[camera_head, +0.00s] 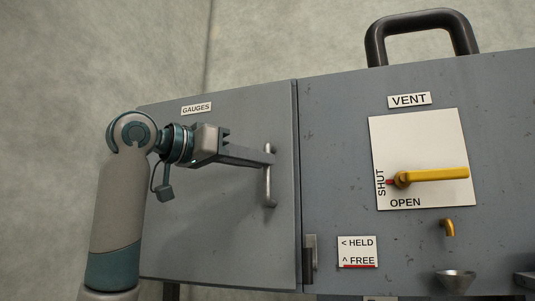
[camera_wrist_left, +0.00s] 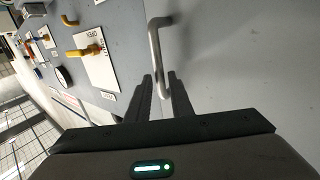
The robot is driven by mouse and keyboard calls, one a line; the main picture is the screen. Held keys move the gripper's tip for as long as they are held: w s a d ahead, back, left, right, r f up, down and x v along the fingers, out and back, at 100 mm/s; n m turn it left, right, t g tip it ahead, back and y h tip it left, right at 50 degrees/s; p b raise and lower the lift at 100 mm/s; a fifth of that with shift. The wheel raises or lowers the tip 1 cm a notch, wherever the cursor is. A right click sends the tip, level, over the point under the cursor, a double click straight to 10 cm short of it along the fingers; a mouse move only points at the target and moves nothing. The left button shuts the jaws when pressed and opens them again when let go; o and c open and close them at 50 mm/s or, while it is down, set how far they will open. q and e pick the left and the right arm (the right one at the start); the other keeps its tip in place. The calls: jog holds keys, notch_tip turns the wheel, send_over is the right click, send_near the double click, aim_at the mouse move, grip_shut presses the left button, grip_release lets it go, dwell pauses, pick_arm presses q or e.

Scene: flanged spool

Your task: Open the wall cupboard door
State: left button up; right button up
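The grey cupboard door (camera_head: 215,235), labelled "GAUGES", appears closed, its right edge flush along the seam with the panel beside it. A vertical steel bar handle (camera_head: 268,188) stands on its right side. My left gripper (camera_head: 270,157) is at the upper part of this handle. In the left wrist view, the handle (camera_wrist_left: 156,45) runs down between the two dark fingers (camera_wrist_left: 160,82), which stand close on either side of it and look shut on it. Any fine gap at the contact is too small to make out. My right gripper is in neither view.
A small latch (camera_head: 309,260) sits at the seam beside a "HELD/FREE" sign (camera_head: 357,252). A dark carrying handle (camera_head: 420,18) rises on top.

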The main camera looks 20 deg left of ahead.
aim_at(267, 198)
pick_arm(q)
jog(key=shift+p+x, duration=0.45)
jog(key=shift+x, duration=1.2)
jog(key=shift+c, duration=0.3)
grip_shut()
jog(key=shift+s, duration=0.15)
